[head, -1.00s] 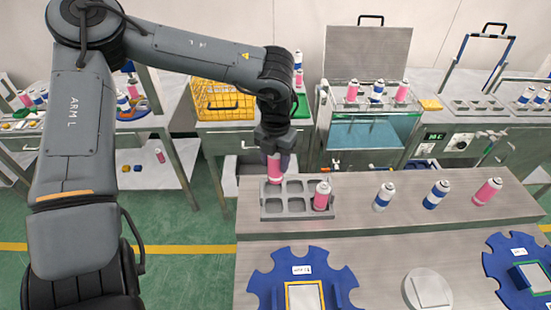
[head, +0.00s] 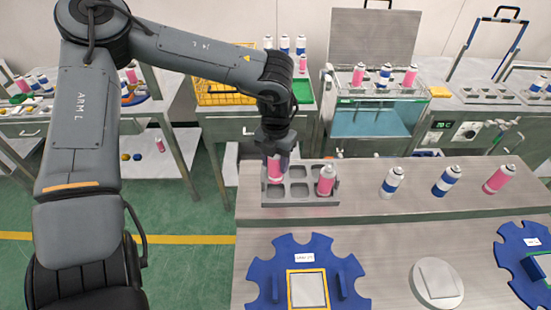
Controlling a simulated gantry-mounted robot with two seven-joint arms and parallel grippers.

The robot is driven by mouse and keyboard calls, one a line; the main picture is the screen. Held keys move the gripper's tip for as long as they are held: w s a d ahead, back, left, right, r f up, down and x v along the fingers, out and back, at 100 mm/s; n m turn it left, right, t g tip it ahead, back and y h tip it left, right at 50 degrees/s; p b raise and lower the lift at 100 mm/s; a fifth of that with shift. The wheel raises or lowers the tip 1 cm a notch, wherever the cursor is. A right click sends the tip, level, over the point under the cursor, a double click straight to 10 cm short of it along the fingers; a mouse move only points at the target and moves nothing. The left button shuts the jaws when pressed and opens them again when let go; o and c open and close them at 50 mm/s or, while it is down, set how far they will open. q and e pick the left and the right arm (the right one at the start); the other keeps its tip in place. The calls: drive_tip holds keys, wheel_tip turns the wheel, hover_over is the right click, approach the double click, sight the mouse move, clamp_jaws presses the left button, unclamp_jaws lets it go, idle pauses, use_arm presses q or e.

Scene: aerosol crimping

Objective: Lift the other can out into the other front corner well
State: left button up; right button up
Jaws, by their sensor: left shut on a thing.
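My left gripper (head: 278,156) points down over the left end of a grey tray (head: 300,199) with several square wells. It is shut on a pink can (head: 277,171). The gripper covers the can's top. The can's lower end is at the left wells, and I cannot tell whether it touches the tray. The front left and front middle wells look empty. My right gripper is not in view.
A blue notched fixture (head: 270,291) and a round white disc (head: 437,285) lie in front. A water bath (head: 371,121) stands behind.

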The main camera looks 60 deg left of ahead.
sight(274, 179)
use_arm(q)
wheel_tip(274, 179, down, 7)
drive_tip(key=b, duration=0.4)
drive_tip(key=shift+r, duration=0.15)
drive_tip(key=shift+s+a+f+b, duration=0.1)
drive_tip(key=shift+a+f+b, duration=0.15)
drive_tip(key=shift+f+b, duration=0.35)
drive_tip(key=shift+a+f, duration=0.1)
drive_tip(key=shift+f, duration=0.25)
drive_tip(key=shift+d+f+b, duration=0.2)
drive_tip(key=shift+d+b, duration=0.05)
drive_tip(key=shift+b, duration=0.05)
drive_tip(key=shift+c, duration=0.5)
